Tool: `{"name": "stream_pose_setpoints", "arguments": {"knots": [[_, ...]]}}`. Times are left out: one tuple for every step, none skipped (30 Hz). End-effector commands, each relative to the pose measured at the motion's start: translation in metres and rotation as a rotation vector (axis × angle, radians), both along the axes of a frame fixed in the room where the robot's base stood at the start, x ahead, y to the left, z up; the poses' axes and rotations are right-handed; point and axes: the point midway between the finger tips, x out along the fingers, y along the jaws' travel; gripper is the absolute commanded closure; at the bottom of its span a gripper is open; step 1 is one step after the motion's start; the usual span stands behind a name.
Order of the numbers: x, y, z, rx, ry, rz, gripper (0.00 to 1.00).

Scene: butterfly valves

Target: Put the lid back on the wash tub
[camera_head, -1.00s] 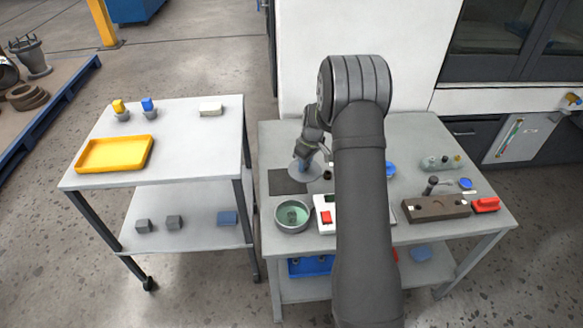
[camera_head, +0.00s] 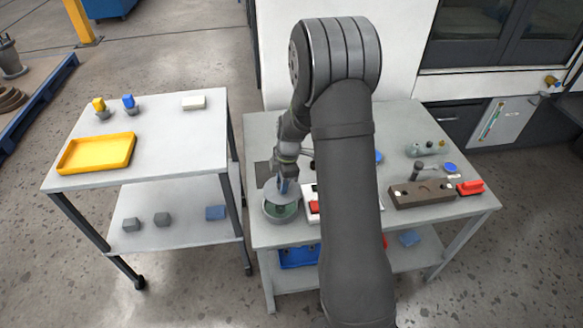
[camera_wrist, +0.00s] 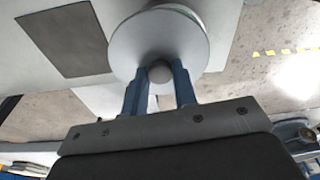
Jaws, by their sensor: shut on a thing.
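The wash tub (camera_head: 283,216) is a round grey-green bowl at the front left of the workbench, with greenish contents showing at its near side. The lid (camera_head: 270,191) is a round grey disc held over the tub's far part; it also shows in the wrist view (camera_wrist: 181,28). My gripper (camera_head: 284,186) is shut on the lid's round knob. In the wrist view my blue fingers (camera_wrist: 157,85) stand on both sides of the knob (camera_wrist: 160,73). The lid hides part of the tub, and I cannot tell whether it touches the rim.
A dark mat (camera_head: 264,172) lies behind the tub. A white box with a red switch (camera_head: 314,207) stands close to its right. A brown block (camera_head: 421,193) and a red object (camera_head: 470,187) are farther right. A separate cart with a yellow tray (camera_head: 97,153) stands left.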

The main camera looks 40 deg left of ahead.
Motion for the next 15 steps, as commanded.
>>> {"name": "stream_pose_setpoints", "arguments": {"knots": [[-0.007,-0.001,0.0,0.001,0.002,0.039,0.98],[-0.01,-0.001,-0.001,0.002,0.001,0.061,0.98],[-0.013,-0.002,-0.001,0.003,0.001,0.083,0.98],[-0.014,-0.003,-0.001,0.004,0.002,0.096,0.98],[-0.016,-0.003,-0.002,0.004,0.003,0.106,0.98],[-0.017,-0.004,-0.002,0.005,0.003,0.116,0.98],[-0.017,-0.004,-0.003,0.005,0.003,0.12,0.98],[-0.018,-0.004,-0.004,0.005,0.003,0.123,0.98],[-0.018,-0.004,-0.005,0.005,0.003,0.124,0.98],[-0.018,-0.004,-0.006,0.005,0.003,0.124,0.98],[-0.018,-0.004,-0.007,0.005,0.003,0.123,0.98],[-0.018,-0.004,-0.01,0.005,0.003,0.123,0.98],[-0.018,-0.004,-0.012,0.004,0.004,0.122,0.98],[-0.018,-0.004,-0.014,0.004,0.004,0.122,0.98],[-0.018,-0.004,-0.016,0.003,0.004,0.122,0.98]]}}
